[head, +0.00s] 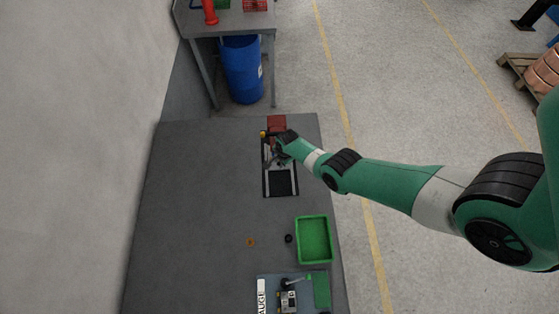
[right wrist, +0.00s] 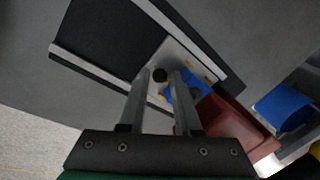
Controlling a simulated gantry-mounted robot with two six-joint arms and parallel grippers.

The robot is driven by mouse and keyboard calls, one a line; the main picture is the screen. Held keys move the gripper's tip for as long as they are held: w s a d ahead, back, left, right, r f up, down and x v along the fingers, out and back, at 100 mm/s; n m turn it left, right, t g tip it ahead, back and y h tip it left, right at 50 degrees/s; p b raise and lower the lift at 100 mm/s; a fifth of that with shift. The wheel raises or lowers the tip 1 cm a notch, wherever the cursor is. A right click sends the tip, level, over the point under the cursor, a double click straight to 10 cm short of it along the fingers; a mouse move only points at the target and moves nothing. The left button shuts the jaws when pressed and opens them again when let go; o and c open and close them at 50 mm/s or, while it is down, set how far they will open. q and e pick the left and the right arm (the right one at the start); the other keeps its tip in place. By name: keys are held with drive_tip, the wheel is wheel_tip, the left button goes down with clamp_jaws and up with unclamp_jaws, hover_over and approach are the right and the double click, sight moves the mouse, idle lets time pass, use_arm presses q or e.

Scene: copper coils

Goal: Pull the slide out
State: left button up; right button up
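The slide fixture (head: 265,187) lies near the right edge of the grey table, with two rails and a dark opening between them. In the right wrist view, a light metal slide plate (right wrist: 178,53) sits between the rails and carries a round black knob (right wrist: 160,75). My right gripper (head: 275,159) is over the far part of the fixture and hides some of it. In the right wrist view, its two fingers (right wrist: 166,72) are apart, with the knob showing between their tips. I cannot tell if they touch it. My left gripper is out of view.
A red block (head: 276,123) stands at the fixture's far end. A green tray (head: 299,240), a black ring (head: 288,239) and an orange ring (head: 250,242) lie nearer. A gauge station (head: 288,300) is at the near edge. The table's left side is clear.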

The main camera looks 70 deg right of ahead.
clamp_jaws()
idle(1.2)
